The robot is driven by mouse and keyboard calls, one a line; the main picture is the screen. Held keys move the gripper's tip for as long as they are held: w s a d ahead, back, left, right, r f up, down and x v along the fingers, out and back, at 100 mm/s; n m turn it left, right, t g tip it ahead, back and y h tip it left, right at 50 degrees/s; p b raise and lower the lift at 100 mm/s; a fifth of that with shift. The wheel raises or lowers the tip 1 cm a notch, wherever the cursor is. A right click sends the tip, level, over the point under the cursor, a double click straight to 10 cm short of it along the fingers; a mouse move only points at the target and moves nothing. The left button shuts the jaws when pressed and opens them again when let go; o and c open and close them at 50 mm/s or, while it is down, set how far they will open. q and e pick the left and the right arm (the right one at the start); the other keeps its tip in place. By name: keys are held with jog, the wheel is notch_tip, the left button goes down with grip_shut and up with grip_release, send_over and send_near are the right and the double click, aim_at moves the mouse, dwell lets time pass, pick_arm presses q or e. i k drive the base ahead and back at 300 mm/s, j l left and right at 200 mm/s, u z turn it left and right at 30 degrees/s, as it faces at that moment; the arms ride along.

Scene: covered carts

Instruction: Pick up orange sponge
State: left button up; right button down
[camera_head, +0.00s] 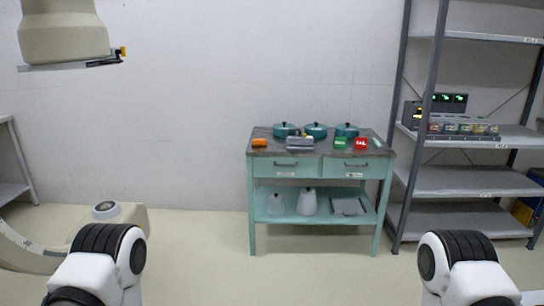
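The orange sponge (259,142) lies on the left front part of the grey top of a teal cart (283,169). It is small and far off in the head view, with nothing over it. My two arms show as white and black links at the bottom left and bottom right, well short of the cart. Neither gripper is in view.
Teal lidded pots (316,131), a grey stack (299,143), a green item (340,143) and a red item (361,144) share the cart top. A grey shelf rack (463,182) stands right of the cart. The floor (200,240) before the cart is clear.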

aim_at(257, 142)
jog(key=i+j+z, duration=0.35)
jog(key=i, duration=0.45)
jog(key=i+j+z, duration=0.4)
jog(key=i+j, duration=0.3)
jog(key=i+j+z, duration=0.35)
jog(key=i+j, duration=0.3)
jog(key=j, duration=0.15)
